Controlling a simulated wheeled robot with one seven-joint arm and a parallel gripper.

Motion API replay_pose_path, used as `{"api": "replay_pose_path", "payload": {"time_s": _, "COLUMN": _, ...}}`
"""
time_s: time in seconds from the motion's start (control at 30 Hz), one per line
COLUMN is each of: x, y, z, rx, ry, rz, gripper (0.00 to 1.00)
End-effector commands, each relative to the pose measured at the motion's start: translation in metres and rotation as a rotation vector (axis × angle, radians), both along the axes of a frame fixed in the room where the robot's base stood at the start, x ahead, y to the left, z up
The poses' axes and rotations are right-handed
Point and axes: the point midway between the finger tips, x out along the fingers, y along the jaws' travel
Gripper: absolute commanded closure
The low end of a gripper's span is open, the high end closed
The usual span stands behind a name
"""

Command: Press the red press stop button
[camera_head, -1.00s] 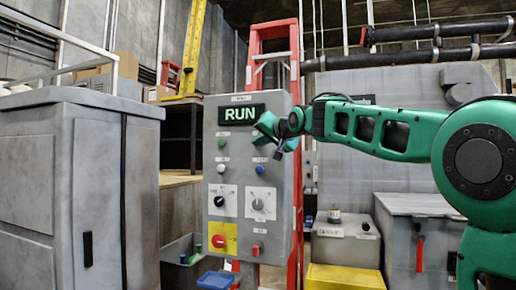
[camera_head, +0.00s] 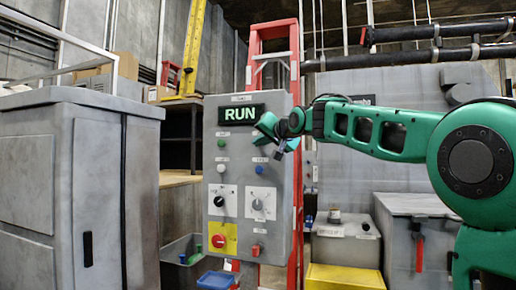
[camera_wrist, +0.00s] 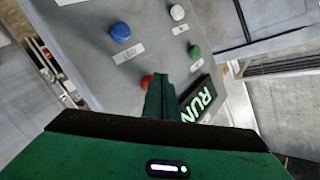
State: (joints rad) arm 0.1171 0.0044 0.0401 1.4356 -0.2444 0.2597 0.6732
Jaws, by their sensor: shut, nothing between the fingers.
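A grey control panel (camera_head: 231,190) faces me with a lit green RUN display (camera_head: 239,114). In the wrist view, a red button (camera_wrist: 147,82) sits beside my gripper (camera_wrist: 160,78), partly covered by the fingers. I cannot tell whether they touch it. In the head view, my gripper (camera_head: 266,130) is at the panel's upper right, just below the display, and hides that button. The fingers are shut and empty. A second red button (camera_head: 219,240), larger, sits on a yellow plate at the panel's lower left, well below my gripper.
Green (camera_wrist: 194,52), white (camera_wrist: 177,12) and blue (camera_wrist: 121,32) buttons lie close to the fingers. Two knobs (camera_head: 222,201) (camera_head: 257,205) and a small red switch (camera_head: 256,249) are lower down. A grey cabinet (camera_head: 90,190) stands left, a red ladder (camera_head: 296,215) behind.

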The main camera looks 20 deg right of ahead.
Motion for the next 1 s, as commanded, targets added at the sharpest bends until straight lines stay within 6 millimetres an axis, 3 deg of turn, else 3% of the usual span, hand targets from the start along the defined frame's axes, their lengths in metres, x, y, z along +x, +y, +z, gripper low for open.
{"api": "replay_pose_path", "payload": {"time_s": 0.67, "x": 0.0036, "y": -0.0033, "z": 0.0005, "rx": 0.0, "ry": -0.001, "rz": -0.002, "gripper": 1.0}}
{"api": "replay_pose_path", "payload": {"time_s": 1.0, "x": -0.0052, "y": 0.003, "z": 0.0004, "rx": 0.0, "ry": -0.001, "rz": -0.002, "gripper": 1.0}}
